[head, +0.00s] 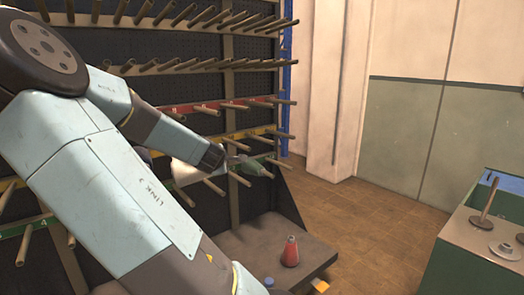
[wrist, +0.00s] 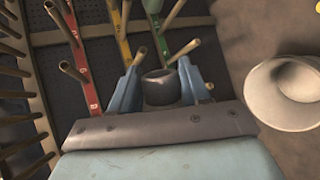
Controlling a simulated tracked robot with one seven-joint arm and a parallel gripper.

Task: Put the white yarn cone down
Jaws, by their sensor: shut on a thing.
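My gripper (wrist: 157,75) has its two blue fingers closed on the sides of a dark grey, round, cylinder-like piece (wrist: 160,88) in the wrist view. Its far part is hidden, and I cannot tell whether it is part of the white yarn cone. In the head view my gripper (head: 248,165) is beside the peg rack, near its green-marked row. A whitish shape (head: 185,174), partly hidden by my arm, shows just left of my wrist. A pale, flared, cone-like thing (wrist: 287,92) lies right of the fingers in the wrist view, apart from them.
The rack (head: 228,85) has several rows of pegs close around my gripper. A red cone (head: 290,251) stands on the grey rack base (head: 250,240). A green bench (head: 470,245) at right carries an upright spindle (head: 485,205). Floor (head: 375,215) between them is clear.

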